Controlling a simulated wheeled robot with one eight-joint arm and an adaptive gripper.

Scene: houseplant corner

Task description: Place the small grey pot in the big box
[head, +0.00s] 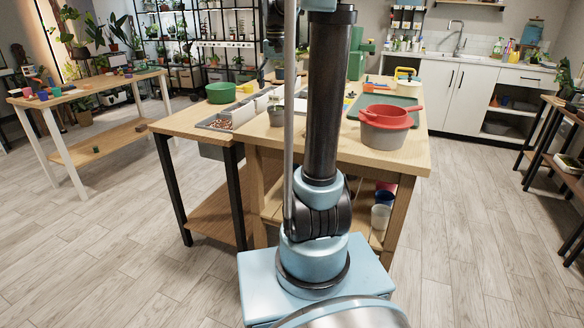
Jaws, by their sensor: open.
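A small grey pot (276,117) stands on the wooden workbench, just left of my arm's upright link, which hides part of that area. My gripper (273,78) is a dark shape above the bench, partly hidden behind my arm; it is open and apart from the pot, with nothing visible in it. I cannot tell for certain which container is the big box.
A grey tub (384,135) with a red sieve (386,116) stands at the right front. The bench (352,155) is bare along its front edge. Floor is clear on both sides.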

